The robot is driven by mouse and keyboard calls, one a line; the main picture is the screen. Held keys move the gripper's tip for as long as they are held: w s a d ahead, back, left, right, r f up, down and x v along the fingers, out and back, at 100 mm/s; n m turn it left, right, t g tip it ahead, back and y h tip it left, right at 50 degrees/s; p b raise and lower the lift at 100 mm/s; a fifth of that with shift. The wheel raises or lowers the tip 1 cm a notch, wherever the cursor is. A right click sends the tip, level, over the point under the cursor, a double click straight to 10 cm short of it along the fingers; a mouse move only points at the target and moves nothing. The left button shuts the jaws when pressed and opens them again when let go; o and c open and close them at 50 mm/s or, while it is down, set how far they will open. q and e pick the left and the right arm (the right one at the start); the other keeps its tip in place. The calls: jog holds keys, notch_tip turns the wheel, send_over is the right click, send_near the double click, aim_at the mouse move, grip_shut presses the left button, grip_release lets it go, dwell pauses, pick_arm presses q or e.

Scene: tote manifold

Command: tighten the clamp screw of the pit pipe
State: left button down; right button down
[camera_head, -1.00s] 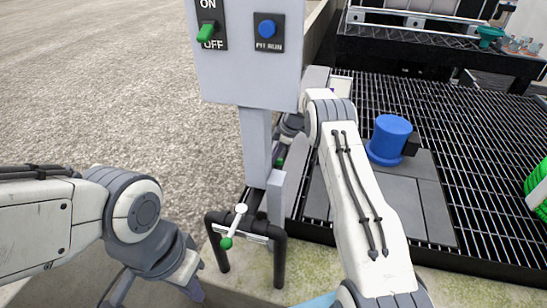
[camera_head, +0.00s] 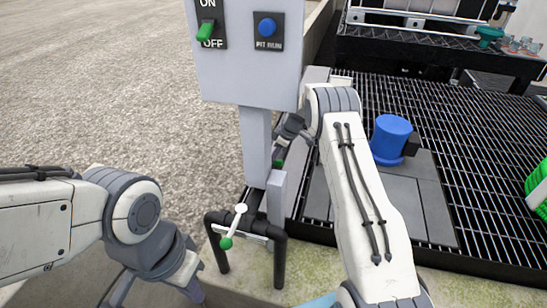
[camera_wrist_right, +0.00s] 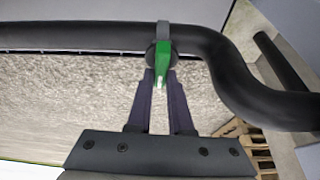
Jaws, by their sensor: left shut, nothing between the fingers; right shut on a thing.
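In the right wrist view a black pipe (camera_wrist_right: 90,38) runs across the top and bends down at the right. A grey clamp band (camera_wrist_right: 164,27) goes around it, with a green clamp screw handle (camera_wrist_right: 163,55) pointing down toward my right gripper (camera_wrist_right: 160,80). The right fingers are shut on the lower end of the green handle. In the head view a small green piece (camera_head: 278,163) shows beside the post; the right fingers are hidden there. My left gripper (camera_head: 196,291) is shut and empty at the bottom edge, mostly cut off.
A grey control box (camera_head: 245,70) on a post (camera_head: 256,145) carries a green switch and blue button. In front is a black pipe frame (camera_head: 222,255) with a green-tipped white lever (camera_head: 235,225). A blue cylinder (camera_head: 391,135) stands at right on grey plates over grating.

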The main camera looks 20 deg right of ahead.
jog(key=c, duration=0.8)
grip_release()
jog(key=v, duration=1)
jog(key=shift+s+d+r+p, duration=0.1)
jog(key=shift+r+p, duration=0.15)
jog(key=shift+p, duration=0.05)
